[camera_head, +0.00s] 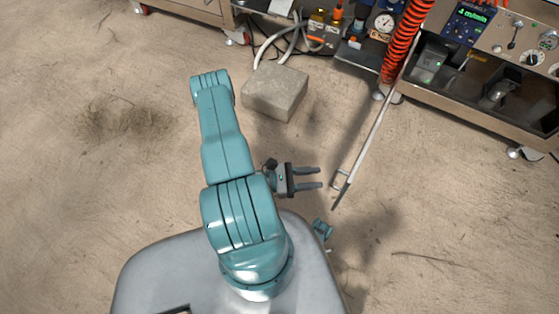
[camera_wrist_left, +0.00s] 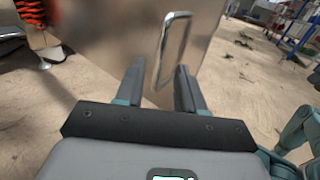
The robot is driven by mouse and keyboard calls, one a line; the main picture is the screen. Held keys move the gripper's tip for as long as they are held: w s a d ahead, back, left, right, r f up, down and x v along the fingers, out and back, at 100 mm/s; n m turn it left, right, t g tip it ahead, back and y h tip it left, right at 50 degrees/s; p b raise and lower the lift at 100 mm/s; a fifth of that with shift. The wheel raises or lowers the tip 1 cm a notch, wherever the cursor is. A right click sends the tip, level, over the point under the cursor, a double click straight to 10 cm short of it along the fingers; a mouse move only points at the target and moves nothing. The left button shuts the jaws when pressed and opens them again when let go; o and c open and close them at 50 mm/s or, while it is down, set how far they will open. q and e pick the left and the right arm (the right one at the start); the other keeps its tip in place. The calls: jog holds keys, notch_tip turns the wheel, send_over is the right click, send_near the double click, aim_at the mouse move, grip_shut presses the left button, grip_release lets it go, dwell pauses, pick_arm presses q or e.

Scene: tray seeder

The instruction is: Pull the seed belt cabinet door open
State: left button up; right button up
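The seed belt cabinet door (camera_head: 366,138) stands swung out from the machine and shows nearly edge-on in the head view. Its loop handle (camera_head: 340,181) is near the free end, on the side facing my left gripper. My left gripper (camera_head: 320,178) is open and empty, its fingers pointing at the handle with a small gap. In the left wrist view the door is a flat metal panel (camera_wrist_left: 105,35). The handle (camera_wrist_left: 172,48) stands upright beyond the open fingers (camera_wrist_left: 160,78). My right gripper is not in view.
The machine (camera_head: 470,92) with its control panel stands at the top right. An orange coiled hose (camera_head: 403,42) hangs by the door's hinge end. A stone block (camera_head: 275,92) lies on the floor left of the door. The sandy floor right of the door is clear.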

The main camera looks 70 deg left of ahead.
pick_arm(q)
jog(key=p+v, duration=0.1)
jog(key=v, duration=0.9)
jog(key=shift+s, duration=0.2)
